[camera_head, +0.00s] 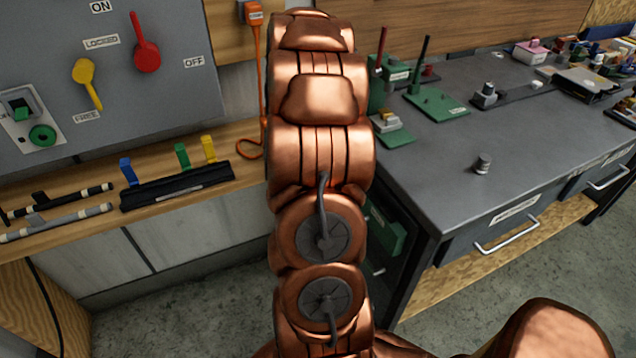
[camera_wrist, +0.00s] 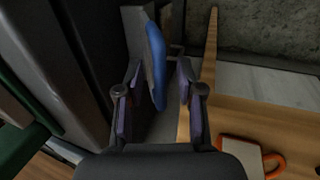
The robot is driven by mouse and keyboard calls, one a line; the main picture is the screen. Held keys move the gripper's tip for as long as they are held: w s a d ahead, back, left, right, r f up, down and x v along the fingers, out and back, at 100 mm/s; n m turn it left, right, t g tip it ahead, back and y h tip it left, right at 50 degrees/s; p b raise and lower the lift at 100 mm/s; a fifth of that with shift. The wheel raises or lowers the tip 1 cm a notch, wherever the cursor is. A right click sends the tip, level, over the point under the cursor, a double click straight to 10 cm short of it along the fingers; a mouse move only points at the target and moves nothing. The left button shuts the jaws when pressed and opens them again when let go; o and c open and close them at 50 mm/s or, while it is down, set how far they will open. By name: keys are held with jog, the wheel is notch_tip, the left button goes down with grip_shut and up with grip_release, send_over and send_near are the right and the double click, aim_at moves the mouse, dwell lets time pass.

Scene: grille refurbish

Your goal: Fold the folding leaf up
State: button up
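In the wrist view, my gripper (camera_wrist: 158,100) is open, its two dark fingers with purple pads spread apart. A long, rounded blue piece (camera_wrist: 155,60) reaches down between the fingers, nearer the left one. I cannot tell whether it touches that finger. A grey panel (camera_wrist: 137,30) stands right behind the blue piece. This may be the folding leaf, but I cannot tell for sure. In the head view my arm covers the middle, and my gripper, the blue piece and the panel do not show.
The head view shows a grey workbench (camera_head: 440,170) with green fixtures at right. A control panel (camera_head: 60,50) with red and yellow levers is at left, above a wooden shelf (camera_head: 225,185) with a black rack (camera_head: 178,188). An orange cable (camera_head: 257,75) hangs beside my arm.

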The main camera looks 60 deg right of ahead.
jog(key=shift+r, duration=0.1)
dwell(0.4)
jog(key=p+v, duration=0.1)
jog(key=v, duration=0.7)
jog(key=shift+r+p, duration=0.35)
jog(key=shift+p, duration=0.05)
dwell(0.4)
jog(key=shift+a, duration=0.1)
dwell(0.8)
dwell(0.3)
jog(key=a+r+n+y+p, duration=0.1)
jog(key=a+r+n, duration=0.15)
jog(key=a, duration=1.05)
jog(key=a+r+n+y+p, duration=0.15)
jog(key=a+r, duration=0.25)
jog(key=a, duration=0.9)
jog(key=s+a+r+n+p, duration=0.1)
jog(key=s+a+n+p, duration=0.1)
jog(key=s+a, duration=1.1)
jog(key=a, duration=0.3)
jog(key=shift+a+n+y, duration=0.3)
jog(key=shift+a+y, duration=0.05)
jog(key=shift+a, duration=0.05)
